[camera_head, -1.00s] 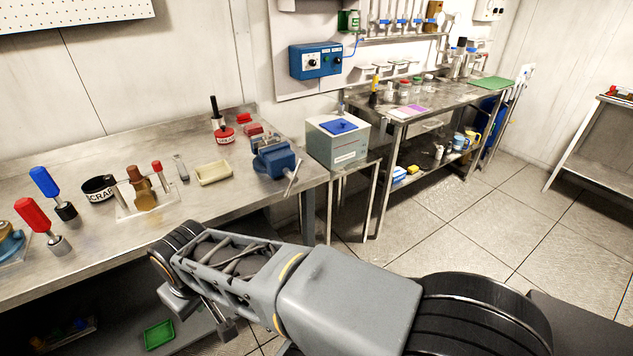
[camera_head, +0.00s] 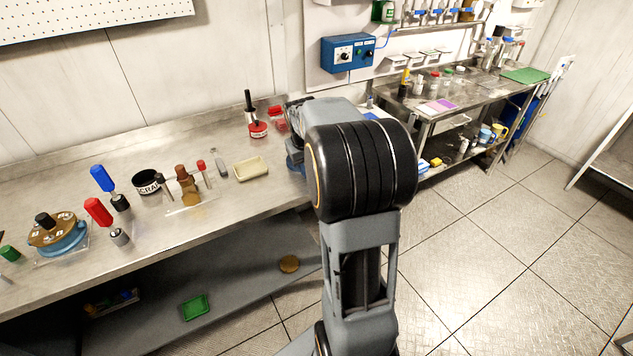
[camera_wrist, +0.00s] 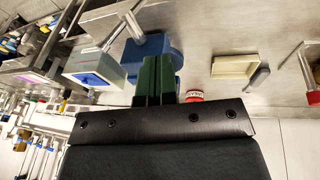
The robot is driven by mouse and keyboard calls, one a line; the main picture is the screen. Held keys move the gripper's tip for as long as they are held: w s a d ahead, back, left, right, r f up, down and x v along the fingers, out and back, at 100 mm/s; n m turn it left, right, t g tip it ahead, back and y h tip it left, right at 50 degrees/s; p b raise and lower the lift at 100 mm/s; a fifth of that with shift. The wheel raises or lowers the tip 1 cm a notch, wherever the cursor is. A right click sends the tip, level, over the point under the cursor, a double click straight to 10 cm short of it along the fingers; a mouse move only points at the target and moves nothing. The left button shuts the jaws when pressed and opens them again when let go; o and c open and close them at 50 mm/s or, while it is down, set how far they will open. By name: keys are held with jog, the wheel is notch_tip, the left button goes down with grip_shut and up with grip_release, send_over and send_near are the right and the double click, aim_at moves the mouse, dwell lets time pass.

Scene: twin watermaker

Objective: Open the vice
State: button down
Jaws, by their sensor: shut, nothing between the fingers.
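The blue vice (camera_wrist: 133,50) shows in the wrist view, partly hidden behind my gripper. A thin metal bar (camera_wrist: 127,18) slants beside it. In the head view only a small blue piece of the vice (camera_head: 295,164) shows at the bench's right end; my arm hides the rest. My gripper (camera_wrist: 156,60) is shut and empty, its green fingers side by side in front of the vice body. I cannot tell whether they touch it. The gripper is hidden behind my arm in the head view.
A cream tray (camera_head: 251,169) and a red-based tool (camera_head: 257,128) stand left of the vice. Bottles and screwdrivers occupy the bench's left part. Open floor lies at the right.

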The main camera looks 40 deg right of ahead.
jog(key=shift+s+d+p+x, duration=0.1)
jog(key=shift+s+p+x, duration=0.15)
jog(key=shift+x, duration=1.85)
jog(key=shift+s+d+p+x, duration=0.15)
jog(key=shift+s+p+x, duration=0.15)
jog(key=shift+x, duration=1.75)
jog(key=shift+s+d+p+x, duration=0.1)
jog(key=shift+s+p+x, duration=0.15)
jog(key=shift+x, duration=1.85)
